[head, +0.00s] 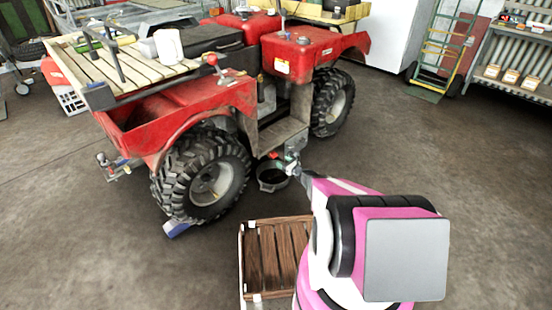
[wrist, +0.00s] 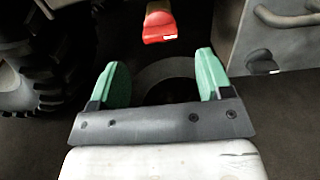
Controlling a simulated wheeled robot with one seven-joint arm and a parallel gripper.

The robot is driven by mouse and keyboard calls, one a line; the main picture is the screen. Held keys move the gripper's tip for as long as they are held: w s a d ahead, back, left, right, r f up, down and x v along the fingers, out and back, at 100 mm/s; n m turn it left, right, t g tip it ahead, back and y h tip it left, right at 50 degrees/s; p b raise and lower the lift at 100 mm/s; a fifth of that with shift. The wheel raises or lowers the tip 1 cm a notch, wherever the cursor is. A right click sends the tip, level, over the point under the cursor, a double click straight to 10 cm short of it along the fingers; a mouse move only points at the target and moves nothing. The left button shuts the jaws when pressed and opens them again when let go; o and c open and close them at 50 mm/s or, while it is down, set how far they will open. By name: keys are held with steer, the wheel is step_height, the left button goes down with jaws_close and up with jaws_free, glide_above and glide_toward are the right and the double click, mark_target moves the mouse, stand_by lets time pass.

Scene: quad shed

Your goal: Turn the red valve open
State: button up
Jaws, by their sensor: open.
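The red valve handle (wrist: 160,27) shows at the top middle of the wrist view, with a small orange-brown piece above it. Its upper end is cut off by the frame edge. My gripper (wrist: 161,66) is open, with two green fingers spread apart. The handle lies beyond the fingertips, roughly centred between them, and nothing is between the fingers. In the head view my gripper (head: 288,161) is low beside the red quad (head: 205,95), near its footwell between the wheels.
A dark round pan (head: 271,178) lies on the floor below my gripper. A wooden slatted crate (head: 274,254) stands nearby. A hand truck (head: 440,55) and shelf are at the back right.

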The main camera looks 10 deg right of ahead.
mark_target(274, 156)
steer(key=x, duration=0.6)
steer(key=shift+w+a, duration=0.25)
steer(key=shift+w, duration=0.05)
steer(key=c, duration=0.9)
